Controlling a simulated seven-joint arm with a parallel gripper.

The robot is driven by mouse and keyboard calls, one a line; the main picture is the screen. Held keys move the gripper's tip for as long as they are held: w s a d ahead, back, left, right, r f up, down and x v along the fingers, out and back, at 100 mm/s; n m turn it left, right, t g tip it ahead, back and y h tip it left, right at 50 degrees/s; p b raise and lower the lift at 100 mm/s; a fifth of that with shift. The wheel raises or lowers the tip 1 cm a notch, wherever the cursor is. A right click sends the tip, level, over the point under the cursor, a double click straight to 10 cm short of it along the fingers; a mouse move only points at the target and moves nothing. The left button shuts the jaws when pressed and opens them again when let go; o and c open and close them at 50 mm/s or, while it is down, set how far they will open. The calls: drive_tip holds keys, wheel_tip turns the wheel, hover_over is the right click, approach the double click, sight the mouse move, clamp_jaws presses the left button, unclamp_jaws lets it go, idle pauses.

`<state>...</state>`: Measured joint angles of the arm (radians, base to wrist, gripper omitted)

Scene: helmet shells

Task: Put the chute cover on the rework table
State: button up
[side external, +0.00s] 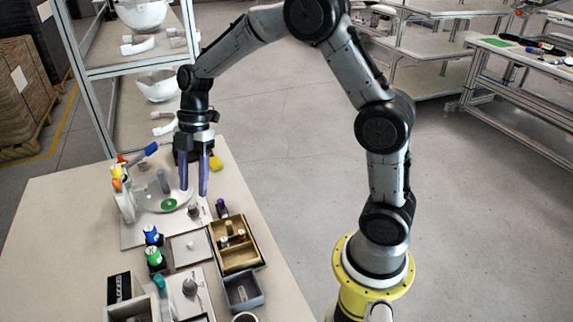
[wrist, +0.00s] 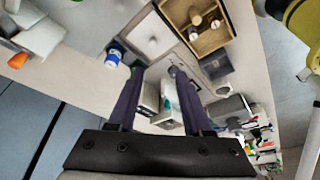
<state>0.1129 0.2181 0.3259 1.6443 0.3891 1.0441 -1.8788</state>
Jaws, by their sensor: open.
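I cannot tell for sure which thing is the chute cover. A pale square plate with a small knob (side external: 180,250) lies on the near table; it also shows at the top of the wrist view (wrist: 140,28). My gripper (side external: 193,191) points down over the far part of this table, beside a clear round dish (side external: 150,196) with a green disc. Its two purple fingers are apart and nothing shows between them as held; the wrist view shows the same open fingers (wrist: 158,72). No label shows which table is the rework table: the near table (side external: 50,225) or the right-hand bench (side external: 515,55).
A wooden divided box (side external: 235,262) with small parts stands right of the plate. Blue (side external: 152,235) and green-capped (side external: 155,258) bottles stand left of it. A shelf rack (side external: 90,72) with white shells rises behind. The near table's left part is clear.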

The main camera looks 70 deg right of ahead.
drive_tip(key=s+d+r+m+t+h, duration=0.1)
drive_tip(key=s+r+m+t+h, duration=0.1)
drive_tip(key=s+r+m, duration=0.3)
drive_tip(key=s+d+r+m+t+h, duration=0.1)
drive_tip(key=s+r+m+t, duration=0.2)
drive_tip(key=s+m, duration=0.9)
drive_tip(key=s+r, duration=0.2)
drive_tip(key=s, duration=0.5)
drive_tip(key=shift+s+d+m+t+h, duration=0.15)
drive_tip(key=shift+d+m+t+h, duration=0.2)
drive_tip(key=shift+m+t+h, duration=0.05)
